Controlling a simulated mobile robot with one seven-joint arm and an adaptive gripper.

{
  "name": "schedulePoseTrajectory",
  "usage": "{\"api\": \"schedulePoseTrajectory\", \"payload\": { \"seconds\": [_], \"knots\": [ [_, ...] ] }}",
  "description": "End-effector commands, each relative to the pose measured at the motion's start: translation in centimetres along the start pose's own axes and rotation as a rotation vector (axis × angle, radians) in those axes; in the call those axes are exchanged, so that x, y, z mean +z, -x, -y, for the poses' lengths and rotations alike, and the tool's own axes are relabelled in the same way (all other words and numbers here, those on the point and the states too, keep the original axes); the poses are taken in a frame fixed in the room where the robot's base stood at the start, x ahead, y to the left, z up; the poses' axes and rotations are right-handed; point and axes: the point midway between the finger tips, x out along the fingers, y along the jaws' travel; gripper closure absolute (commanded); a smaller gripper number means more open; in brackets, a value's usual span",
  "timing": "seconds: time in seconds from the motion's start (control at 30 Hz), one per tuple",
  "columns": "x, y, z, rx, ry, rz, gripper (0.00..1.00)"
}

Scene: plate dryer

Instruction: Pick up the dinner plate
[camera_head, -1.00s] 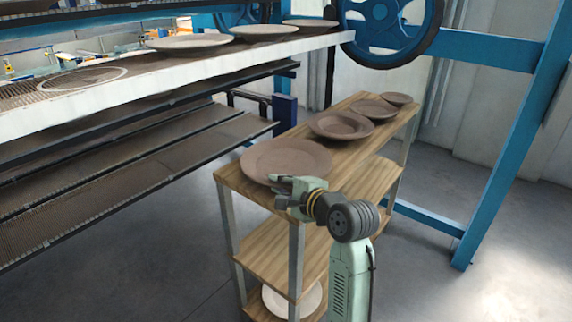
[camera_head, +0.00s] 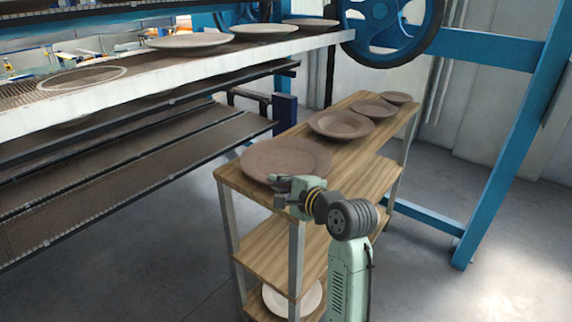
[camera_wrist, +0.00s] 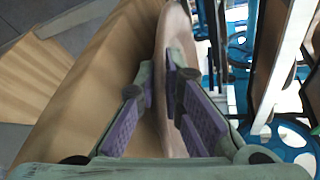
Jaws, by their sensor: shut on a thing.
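The dinner plate (camera_head: 285,157) is the large brown plate at the near end of the wooden cart's top shelf. My gripper (camera_head: 282,189) is at its near rim. In the wrist view the plate (camera_wrist: 174,35) appears nearly edge-on, running between the purple-padded fingers of my gripper (camera_wrist: 165,85). The fingers are shut on the rim. The plate looks about level at the shelf top; I cannot tell whether it is clear of the wood. The part of the rim at the fingers is hidden in the head view.
The wooden cart (camera_head: 262,198) holds several smaller brown plates behind, the nearest being a bowl-like plate (camera_head: 340,125). A pale plate (camera_head: 277,303) is on its bottom shelf. The dryer's white-edged rack (camera_head: 200,88) with plates stands at left. A blue frame (camera_head: 510,150) stands at right.

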Motion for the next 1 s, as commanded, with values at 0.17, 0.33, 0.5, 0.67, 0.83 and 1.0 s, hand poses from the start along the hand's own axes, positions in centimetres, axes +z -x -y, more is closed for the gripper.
{"api": "schedulePoseTrajectory", "payload": {
  "seconds": [0.17, 0.33, 0.5, 0.67, 0.83, 1.0],
  "knots": [
    [0.0, 0.0, -0.1, 0.002, -0.004, 0.0, 1.0],
    [0.0, 0.1, 0.1, -0.004, 0.0, 0.0, 1.0],
    [0.0, 0.1, 0.1, -0.002, -0.002, 0.0, 1.0],
    [0.1, 0.2, 0.5, -0.001, -0.001, 0.0, 1.0],
    [0.5, 0.5, 1.7, -0.003, 0.001, 0.0, 1.0],
    [1.1, 1.1, 3.6, -0.006, 0.004, 0.001, 1.0]
  ]
}}
